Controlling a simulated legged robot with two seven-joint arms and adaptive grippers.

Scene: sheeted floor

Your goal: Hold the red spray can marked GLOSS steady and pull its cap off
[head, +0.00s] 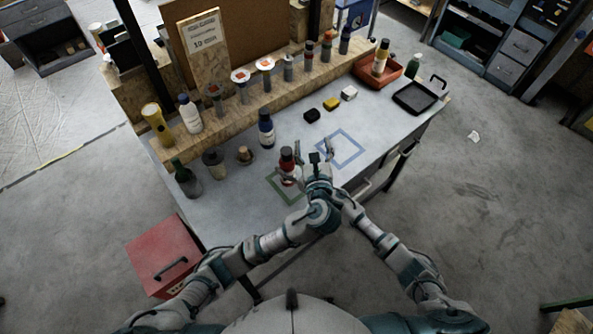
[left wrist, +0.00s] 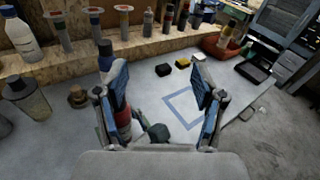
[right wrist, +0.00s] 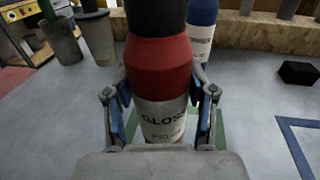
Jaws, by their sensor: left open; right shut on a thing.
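The red spray can marked GLOSS (head: 287,166) is upright over the green square outline. It has a black cap (right wrist: 156,17). In the right wrist view the red can (right wrist: 160,68) stands between the fingers, its label facing the camera. My right gripper (head: 288,179) is shut on the can's body, below the red shoulder. My left gripper (head: 313,147) is open and empty, just right of the can. In the left wrist view the can's red part (left wrist: 123,117) is partly hidden behind the left finger, outside the gap.
A blue bottle (head: 266,130) stands just behind the can. Several items line the wooden shelf behind. The blue square outline (head: 341,149) on the right is empty.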

